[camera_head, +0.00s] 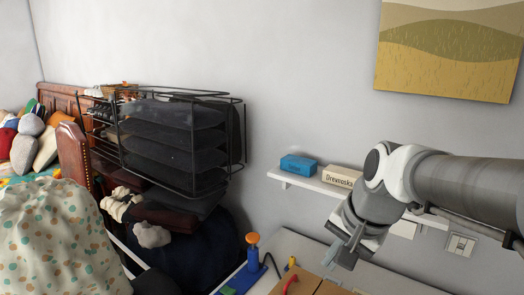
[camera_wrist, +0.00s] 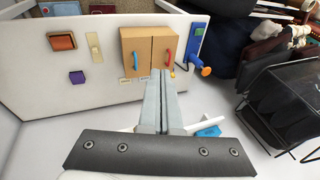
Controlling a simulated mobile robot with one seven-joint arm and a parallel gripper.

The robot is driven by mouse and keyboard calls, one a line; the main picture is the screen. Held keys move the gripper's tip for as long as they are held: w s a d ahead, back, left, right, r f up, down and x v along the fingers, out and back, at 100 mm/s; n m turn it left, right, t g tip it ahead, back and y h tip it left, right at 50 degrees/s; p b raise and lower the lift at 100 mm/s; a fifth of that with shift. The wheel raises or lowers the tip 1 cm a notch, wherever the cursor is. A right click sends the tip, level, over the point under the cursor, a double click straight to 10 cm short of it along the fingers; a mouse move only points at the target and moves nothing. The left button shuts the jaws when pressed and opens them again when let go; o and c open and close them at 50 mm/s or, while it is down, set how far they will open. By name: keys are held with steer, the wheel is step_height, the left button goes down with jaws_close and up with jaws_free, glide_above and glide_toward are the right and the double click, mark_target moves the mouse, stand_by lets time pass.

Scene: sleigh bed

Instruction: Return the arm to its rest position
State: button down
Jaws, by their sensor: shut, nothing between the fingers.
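My arm (camera_head: 470,190) reaches in from the right edge of the head view, in front of the wall. My gripper (camera_head: 338,252) points down and to the left, above a white board with a cabinet. In the wrist view my gripper (camera_wrist: 163,78) has its two long grey fingers together, with nothing between them. The fingertips appear in front of the lower edge of the small wooden cabinet (camera_wrist: 135,45); whether they touch it I cannot tell.
A white shelf (camera_head: 310,184) holds a blue box (camera_head: 298,165) and a cream box (camera_head: 340,177) close to my arm. A black wire rack (camera_head: 180,140) stands at left beside the bed (camera_head: 75,155). The board (camera_wrist: 35,75) carries several fixtures. Open wall lies above the shelf.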

steer(key=s+d+n+t+h, duration=0.1)
steer(key=s+n, duration=0.6)
steer(key=s, duration=0.4)
steer(key=shift+s+d+f+n+h, duration=0.2)
steer(key=shift+s+f+n+h, duration=0.15)
steer(key=shift+f+h, duration=0.1)
